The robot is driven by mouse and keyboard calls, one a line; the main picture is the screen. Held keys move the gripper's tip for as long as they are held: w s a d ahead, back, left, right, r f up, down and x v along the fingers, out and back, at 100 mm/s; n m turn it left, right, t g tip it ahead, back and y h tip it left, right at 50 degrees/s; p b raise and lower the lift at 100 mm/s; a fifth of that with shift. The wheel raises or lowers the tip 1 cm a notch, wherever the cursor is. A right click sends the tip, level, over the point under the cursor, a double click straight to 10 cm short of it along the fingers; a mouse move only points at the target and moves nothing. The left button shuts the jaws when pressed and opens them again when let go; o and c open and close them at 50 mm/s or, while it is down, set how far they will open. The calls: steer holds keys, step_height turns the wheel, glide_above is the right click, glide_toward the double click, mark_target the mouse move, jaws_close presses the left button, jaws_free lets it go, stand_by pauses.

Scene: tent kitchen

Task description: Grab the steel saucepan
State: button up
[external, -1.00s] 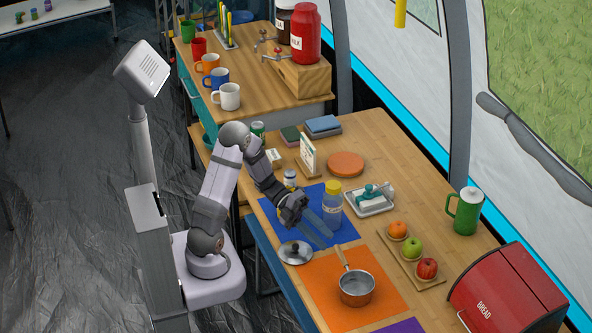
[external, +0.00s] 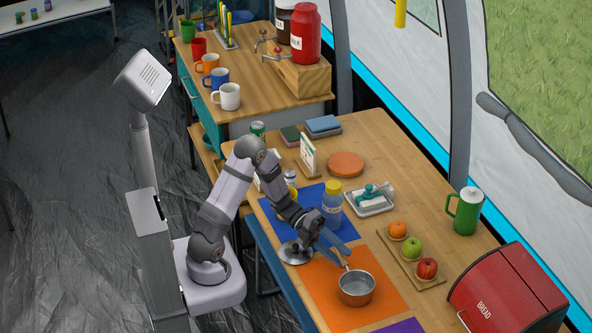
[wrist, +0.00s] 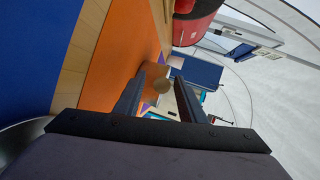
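The steel saucepan (external: 356,288) stands upright on the orange mat (external: 330,312) in the external view. Its handle points up and left towards my gripper (external: 338,256). My gripper reaches down from the upper left, with its fingertips close to the handle; I cannot tell whether they touch it. In the wrist view my gripper (wrist: 158,92) has its two fingers spread apart. A small tan-grey round shape shows between them over the orange mat (wrist: 125,55); I cannot tell if it is the saucepan.
A steel lid (external: 293,254) lies left of the saucepan, under my wrist. A yellow-capped jar (external: 332,205) stands on the blue mat (external: 272,207) behind my gripper. A fruit board (external: 399,262) and red bread bin (external: 510,292) are on the right.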

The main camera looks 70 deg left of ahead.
steer(key=shift+w+d, duration=0.1)
steer(key=shift+d, duration=0.1)
jaws_close()
steer(key=shift+r, duration=0.2)
